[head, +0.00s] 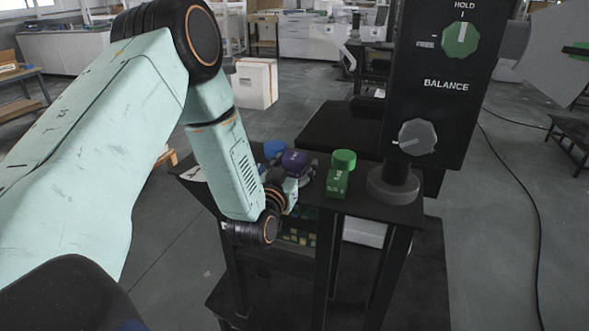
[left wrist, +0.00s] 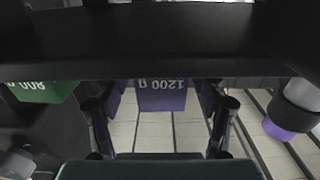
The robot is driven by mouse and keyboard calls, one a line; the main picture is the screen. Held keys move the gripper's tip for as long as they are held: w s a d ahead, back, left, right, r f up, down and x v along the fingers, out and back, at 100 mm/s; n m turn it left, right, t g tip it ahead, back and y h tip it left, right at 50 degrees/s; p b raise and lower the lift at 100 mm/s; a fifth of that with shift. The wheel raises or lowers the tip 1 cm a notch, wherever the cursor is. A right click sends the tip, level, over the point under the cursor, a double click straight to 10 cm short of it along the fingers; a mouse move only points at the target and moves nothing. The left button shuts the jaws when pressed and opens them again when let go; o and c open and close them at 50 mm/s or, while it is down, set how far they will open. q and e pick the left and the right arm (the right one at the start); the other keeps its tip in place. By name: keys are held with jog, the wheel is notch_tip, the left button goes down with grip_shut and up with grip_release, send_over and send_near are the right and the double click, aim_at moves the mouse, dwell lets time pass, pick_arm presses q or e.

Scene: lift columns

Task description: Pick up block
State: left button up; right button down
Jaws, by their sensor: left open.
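A purple block (head: 294,158) stands on a small black table, partly hidden by my left wrist. In the left wrist view the purple block (left wrist: 161,95) reads "1200 g" upside down and lies between the two finger tips, a little beyond them. My left gripper (left wrist: 161,118) is open and empty. In the head view the left gripper (head: 293,189) is small and partly hidden by its own wrist, close to the purple block. A green block (head: 338,182) with a round green top stands to the right; in the left wrist view the green block (left wrist: 42,92) reads "800 g". My right gripper is not seen.
A blue round-topped object (head: 274,149) stands just left of the purple block. A black control panel (head: 440,85) on a post with a round base (head: 395,186) rises at the table's right. A white box (head: 255,83) stands on the floor behind.

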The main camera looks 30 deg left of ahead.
pick_arm(q)
jog(key=shift+w+a+f, duration=0.15)
jog(key=shift+w+f, duration=0.1)
jog(key=shift+w, duration=0.05)
jog(key=shift+c, duration=1)
jog(key=shift+s+r, duration=0.15)
jog(key=shift+s, duration=0.05)
jog(key=c, duration=0.6)
grip_shut()
jog(key=shift+w, duration=0.15)
